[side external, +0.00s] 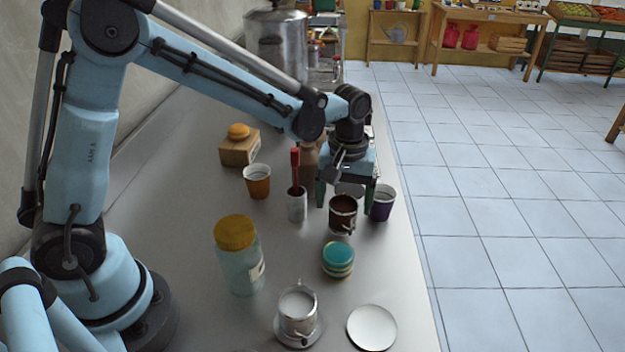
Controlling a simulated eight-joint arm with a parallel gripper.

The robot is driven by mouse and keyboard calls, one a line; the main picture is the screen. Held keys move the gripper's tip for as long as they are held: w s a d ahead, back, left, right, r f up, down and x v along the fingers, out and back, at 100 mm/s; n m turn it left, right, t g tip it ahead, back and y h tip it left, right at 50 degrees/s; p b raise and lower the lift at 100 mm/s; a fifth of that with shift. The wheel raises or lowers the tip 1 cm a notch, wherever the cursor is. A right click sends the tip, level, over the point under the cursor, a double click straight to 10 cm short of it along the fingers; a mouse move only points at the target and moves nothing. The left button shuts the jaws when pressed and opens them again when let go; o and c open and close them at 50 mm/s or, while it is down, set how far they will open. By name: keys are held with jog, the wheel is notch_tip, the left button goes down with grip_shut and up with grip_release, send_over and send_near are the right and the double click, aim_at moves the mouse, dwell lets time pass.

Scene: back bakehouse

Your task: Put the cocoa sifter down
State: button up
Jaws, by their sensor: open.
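The cocoa sifter looks to be the dark brown metal-rimmed cup (343,217) standing upright near the right edge of the counter. My gripper (345,196) points down just above and behind it, with its green-tipped fingers apart on either side of the cup's upper part. The fingers are open, and I see neither pressed on the cup. The cup seems to rest on the counter, but contact at its base is hard to make out.
A purple cup (382,203) stands close at right; a pale holder (296,206) with a red-handled tool is at left. A teal-lidded tin (338,257), yellow-lidded jar (238,263), metal cup (298,311) and white disc (371,328) are nearer. An orange cup (257,182) stands further left.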

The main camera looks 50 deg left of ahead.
aim_at(344, 203)
notch_tip(344, 203, up, 8)
dwell(0.4)
